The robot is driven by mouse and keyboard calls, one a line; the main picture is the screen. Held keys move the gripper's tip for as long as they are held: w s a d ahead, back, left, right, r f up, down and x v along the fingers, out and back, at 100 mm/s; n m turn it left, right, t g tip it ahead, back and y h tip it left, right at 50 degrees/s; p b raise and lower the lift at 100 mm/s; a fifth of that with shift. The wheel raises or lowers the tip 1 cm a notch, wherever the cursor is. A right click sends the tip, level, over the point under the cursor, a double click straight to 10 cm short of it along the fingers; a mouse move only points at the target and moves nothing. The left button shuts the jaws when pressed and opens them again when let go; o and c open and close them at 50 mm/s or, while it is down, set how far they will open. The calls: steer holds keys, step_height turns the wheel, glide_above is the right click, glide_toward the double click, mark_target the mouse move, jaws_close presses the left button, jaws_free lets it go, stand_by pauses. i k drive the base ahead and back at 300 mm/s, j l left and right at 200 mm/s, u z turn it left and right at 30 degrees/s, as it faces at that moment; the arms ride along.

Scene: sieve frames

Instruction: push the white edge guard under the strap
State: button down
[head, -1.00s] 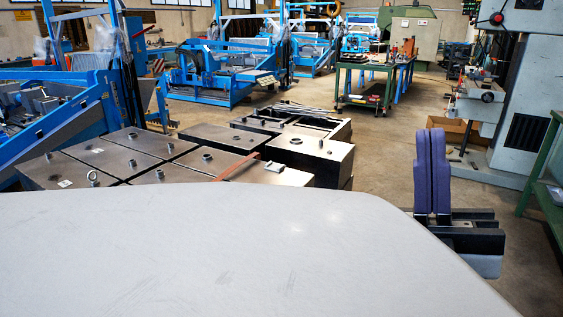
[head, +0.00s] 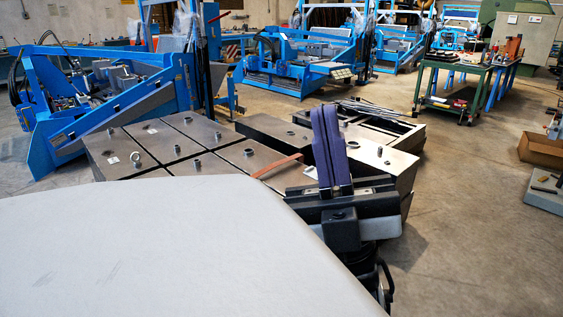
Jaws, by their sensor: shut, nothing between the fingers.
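A reddish-brown strap (head: 278,166) lies across the tops of the dark steel blocks, running diagonally. A small whitish piece, probably the edge guard (head: 309,172), shows near the right part of the strap, just left of my fingers. It is mostly hidden behind my gripper, and I cannot tell whether it touches the strap. My gripper (head: 325,110) points upward in the picture, its two blue-purple fingers shut together with nothing between them. It appears in front of the right-hand blocks; its distance from them is unclear.
The steel blocks (head: 178,137) carry upright studs and a lifting eye (head: 136,160). A blue machine frame (head: 95,110) stands behind them on the left. A green work table (head: 465,85) is at the back right.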

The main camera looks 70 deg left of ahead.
mark_target(311, 171)
steer(key=i+u, duration=0.5)
steer(key=u, duration=0.2)
steer(key=i+u, duration=0.35)
steer(key=i+l+u, duration=0.15)
steer(key=i+u, duration=0.3)
steer(key=i+l+u, duration=0.25)
steer(key=u, duration=0.2)
steer(key=i+j+u, duration=0.2)
steer(key=i, duration=0.4)
steer(key=l, duration=0.1)
